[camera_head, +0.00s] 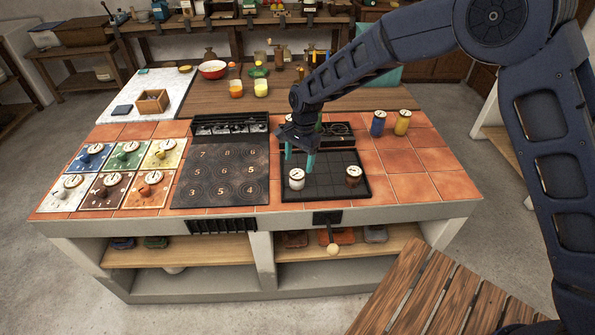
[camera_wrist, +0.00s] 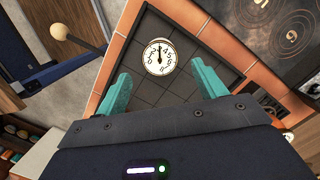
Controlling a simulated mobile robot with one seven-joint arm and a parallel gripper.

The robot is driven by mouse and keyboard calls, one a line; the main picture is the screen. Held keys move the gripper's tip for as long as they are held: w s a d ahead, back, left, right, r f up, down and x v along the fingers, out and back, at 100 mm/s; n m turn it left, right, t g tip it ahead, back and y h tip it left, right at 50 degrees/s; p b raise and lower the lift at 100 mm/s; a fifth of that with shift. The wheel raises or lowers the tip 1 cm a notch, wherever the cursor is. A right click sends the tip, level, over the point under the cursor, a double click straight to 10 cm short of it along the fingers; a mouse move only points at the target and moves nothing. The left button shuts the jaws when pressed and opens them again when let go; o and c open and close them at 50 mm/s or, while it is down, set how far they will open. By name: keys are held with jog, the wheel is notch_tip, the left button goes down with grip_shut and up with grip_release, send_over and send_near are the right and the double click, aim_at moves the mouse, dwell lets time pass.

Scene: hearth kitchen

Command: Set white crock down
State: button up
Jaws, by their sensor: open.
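The white crock (camera_head: 297,178) stands upright near the left front of a dark, square, grid-marked tray (camera_head: 325,188) on the tiled counter. In the wrist view the crock (camera_wrist: 160,57) shows its round dial top, beyond and between the fingertips. My gripper (camera_head: 299,163) hangs just above and behind the crock. Its teal fingers are spread apart and hold nothing; in the wrist view my gripper (camera_wrist: 163,83) is open, and the crock looks clear of both fingers.
A blue crock (camera_head: 378,123) and a yellow crock (camera_head: 402,122) stand on the tiles at the back right. A numbered dark panel (camera_head: 226,172) lies left. A round-knobbed lever (camera_head: 332,249) sticks out in front.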

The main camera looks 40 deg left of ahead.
aim_at(300, 171)
jog(key=shift+w+r, duration=0.15)
jog(key=shift+r, duration=0.75)
jog(key=shift+w+r, duration=0.1)
jog(key=shift+r, duration=0.8)
